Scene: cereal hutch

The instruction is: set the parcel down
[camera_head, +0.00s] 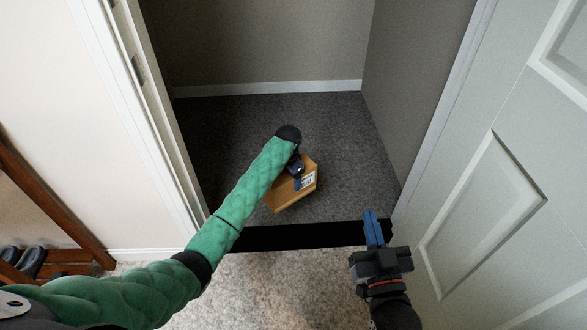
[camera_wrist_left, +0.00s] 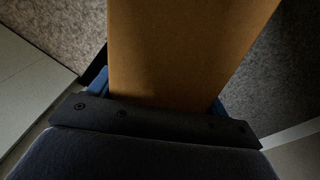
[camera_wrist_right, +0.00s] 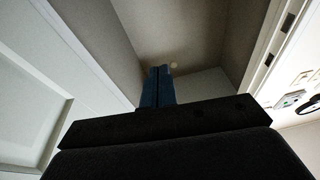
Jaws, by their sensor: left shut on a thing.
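In the left wrist view the parcel's brown face (camera_wrist_left: 185,50) fills the space between the blue fingers. I cannot tell whether the parcel touches the closet floor (camera_head: 235,125). My right gripper (camera_head: 372,228) is empty outside the closet, near the right door jamb. Its blue fingers lie together and also show in the right wrist view (camera_wrist_right: 158,88).
A white panelled door (camera_head: 485,215) stands open at the right, close to my right gripper. The left door frame (camera_head: 150,110) is beside my left arm. A dark threshold strip (camera_head: 290,237) crosses the doorway. The closet floor behind the parcel is clear. A wooden-framed item (camera_head: 50,205) stands at far left.

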